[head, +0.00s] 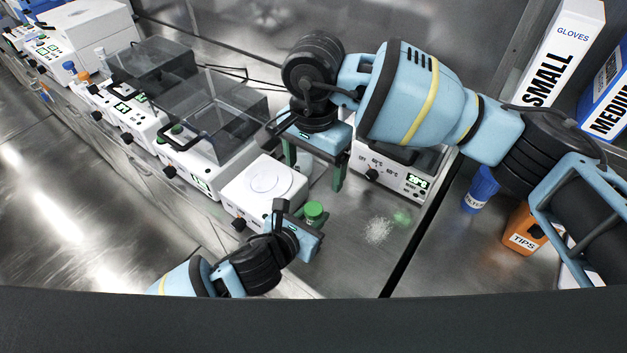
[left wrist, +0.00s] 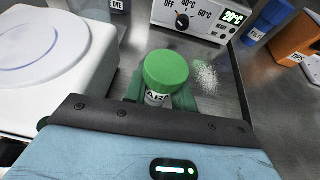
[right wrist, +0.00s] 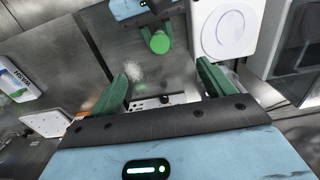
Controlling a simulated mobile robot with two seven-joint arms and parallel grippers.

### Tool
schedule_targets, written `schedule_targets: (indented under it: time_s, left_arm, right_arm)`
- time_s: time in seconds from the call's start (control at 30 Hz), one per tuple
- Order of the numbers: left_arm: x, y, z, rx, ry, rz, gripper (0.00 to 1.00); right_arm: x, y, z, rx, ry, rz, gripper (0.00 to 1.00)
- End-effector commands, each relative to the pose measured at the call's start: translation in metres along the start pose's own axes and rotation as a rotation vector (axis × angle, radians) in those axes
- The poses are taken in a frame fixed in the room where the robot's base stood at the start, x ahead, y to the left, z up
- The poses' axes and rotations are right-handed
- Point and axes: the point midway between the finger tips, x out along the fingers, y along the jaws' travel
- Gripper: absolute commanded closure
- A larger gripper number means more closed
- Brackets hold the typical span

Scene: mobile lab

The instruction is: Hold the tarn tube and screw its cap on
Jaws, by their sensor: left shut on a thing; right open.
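My left gripper (head: 306,238) is shut on an upright tube with a green cap (head: 314,210). In the left wrist view the cap (left wrist: 166,70) sits on top of the tube, and a strip of white label (left wrist: 157,99) with dark letters shows below it. The full label name is hidden, and I cannot tell how tightly the cap is seated. My right gripper (head: 313,172) is open and empty, above and behind the cap in the head view. In the right wrist view its green fingers are apart, and the capped tube (right wrist: 160,42) is beyond them.
A heater with dials (head: 405,180) stands behind the right gripper. A white round-plate device (head: 262,190) is left of the tube. White granules (head: 378,230) lie on the counter to the right. A blue cup (head: 480,190) and orange tips box (head: 523,232) stand farther right.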

Motion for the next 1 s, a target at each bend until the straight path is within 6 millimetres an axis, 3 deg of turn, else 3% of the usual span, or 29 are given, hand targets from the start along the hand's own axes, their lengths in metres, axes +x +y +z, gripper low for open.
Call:
schedule_targets:
  time_s: [0.1, 0.3, 0.7, 0.73, 0.9, 1.0]
  left_arm:
    - [0.0, 0.0, 0.0, 0.0, 0.0, 0.0, 1.0]
    - [0.0, 0.0, 0.0, 0.0, 0.0, 0.0, 1.0]
    - [0.0, 0.0, 0.0, 0.0, 0.0, 0.0, 1.0]
    - [0.0, 0.0, 0.0, 0.0, 0.0, 0.0, 0.72]
    - [0.0, 0.0, 0.0, 0.0, 0.0, 0.0, 0.49]
    - [0.0, 0.0, 0.0, 0.0, 0.0, 0.0, 0.49]
  right_arm:
    - [-0.022, -0.001, 0.0, 0.0, 0.003, -0.002, 0.19]
    - [-0.045, 0.0, 0.0, -0.001, 0.001, 0.0, 0.19]
    - [-0.051, 0.0, 0.0, 0.0, -0.001, 0.001, 0.19]
    - [-0.05, 0.0, 0.0, 0.0, -0.001, 0.001, 0.19]
    - [-0.05, 0.0, 0.0, 0.0, -0.001, 0.0, 0.19]
    - [-0.05, 0.0, 0.0, 0.0, -0.001, 0.001, 0.19]
